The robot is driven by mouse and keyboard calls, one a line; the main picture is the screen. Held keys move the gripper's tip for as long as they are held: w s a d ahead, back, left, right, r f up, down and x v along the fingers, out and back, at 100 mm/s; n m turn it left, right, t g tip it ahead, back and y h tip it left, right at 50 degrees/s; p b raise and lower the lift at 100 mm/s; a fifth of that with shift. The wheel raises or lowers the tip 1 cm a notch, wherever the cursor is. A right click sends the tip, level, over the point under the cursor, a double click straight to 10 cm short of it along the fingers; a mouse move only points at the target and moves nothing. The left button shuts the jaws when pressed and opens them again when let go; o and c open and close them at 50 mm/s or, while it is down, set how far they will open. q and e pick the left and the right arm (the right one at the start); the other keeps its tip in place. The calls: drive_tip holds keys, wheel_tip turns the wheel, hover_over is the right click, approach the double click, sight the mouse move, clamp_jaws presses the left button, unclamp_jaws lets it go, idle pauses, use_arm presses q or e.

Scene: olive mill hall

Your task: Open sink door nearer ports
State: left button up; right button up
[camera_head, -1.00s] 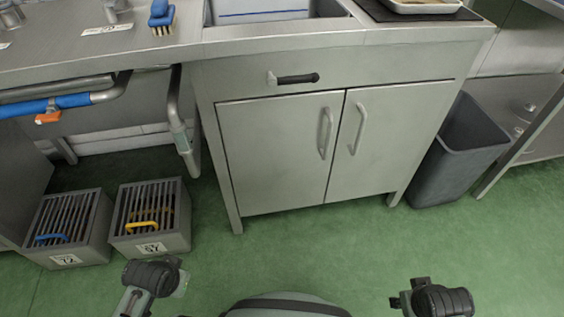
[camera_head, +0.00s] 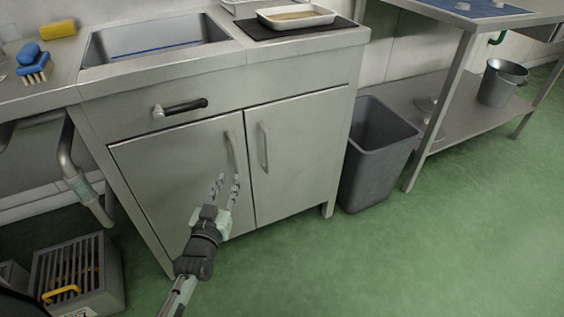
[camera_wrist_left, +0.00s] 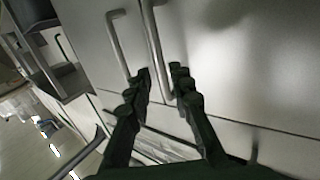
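The sink cabinet (camera_head: 225,85) has two closed grey doors. The left door (camera_head: 170,170) has a vertical bar handle (camera_head: 230,150) near its right edge. The right door (camera_head: 300,150) has a matching handle (camera_head: 263,147) near its left edge. My left gripper (camera_head: 228,183) is open, just at the lower end of the left door's handle. In the left wrist view my fingers (camera_wrist_left: 162,72) stand apart, with the left door's handle (camera_wrist_left: 152,35) running between them; contact cannot be told. The right door's handle (camera_wrist_left: 119,45) is outside them. My right gripper is out of view.
A dark bin (camera_head: 375,155) stands right of the cabinet, beside a steel table with a low shelf (camera_head: 460,110) holding a bucket (camera_head: 502,82). A slatted box (camera_head: 80,270) is on the floor at lower left. Green floor (camera_head: 400,250) in front is clear.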

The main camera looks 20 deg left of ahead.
sight(236, 164)
use_arm(q)
drive_tip(key=x, duration=0.8)
drive_tip(key=shift+w+r, duration=0.1)
drive_tip(key=shift+r, duration=0.3)
drive_tip(key=shift+d, duration=0.1)
drive_tip(key=shift+c, duration=0.2)
clamp_jaws()
